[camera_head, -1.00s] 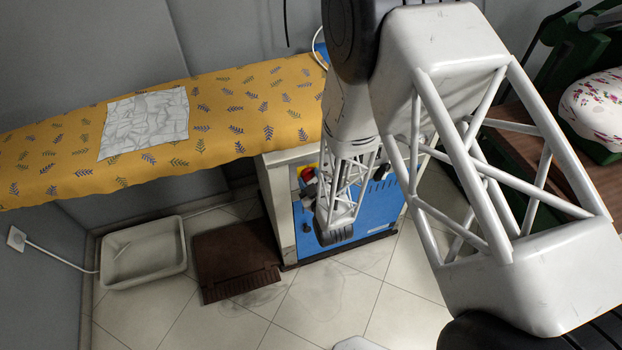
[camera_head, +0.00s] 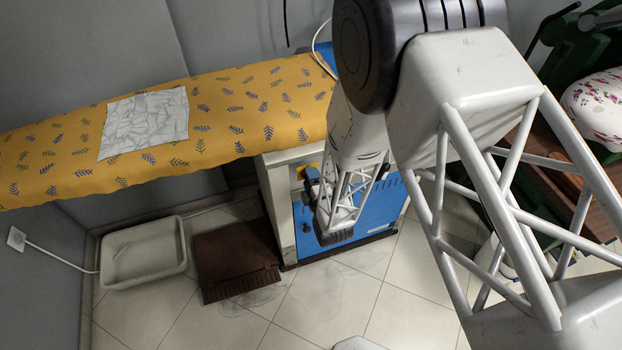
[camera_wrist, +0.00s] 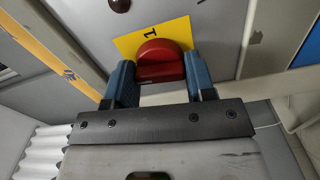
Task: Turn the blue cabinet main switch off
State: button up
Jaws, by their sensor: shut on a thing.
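The blue cabinet (camera_head: 372,208) stands on the floor under the right end of the ironing board. Its main switch is a red knob (camera_wrist: 160,62) on a yellow plate (camera_wrist: 178,32), with a "1" marked above the knob in the wrist view. My gripper (camera_wrist: 160,82) has its two blue fingers on either side of the knob and is shut on it. In the head view, my gripper (camera_head: 312,180) is at the cabinet's upper left and hides the red knob; only a bit of yellow shows.
The ironing board (camera_head: 230,125) has a yellow leaf-patterned cover and a wrinkled pale cloth (camera_head: 145,122). A white basin (camera_head: 143,252) and a brown mat (camera_head: 235,258) are on the tiled floor. A dark round knob (camera_wrist: 120,5) is above the yellow plate.

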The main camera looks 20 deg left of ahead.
jog(key=shift+n, duration=0.6)
jog(key=o, duration=0.9)
jog(key=shift+o, duration=0.2)
jog(key=shift+s+d, duration=0.1)
jog(key=v, duration=0.7)
jog(key=shift+s+d, duration=0.2)
jog(key=shift+s, duration=0.05)
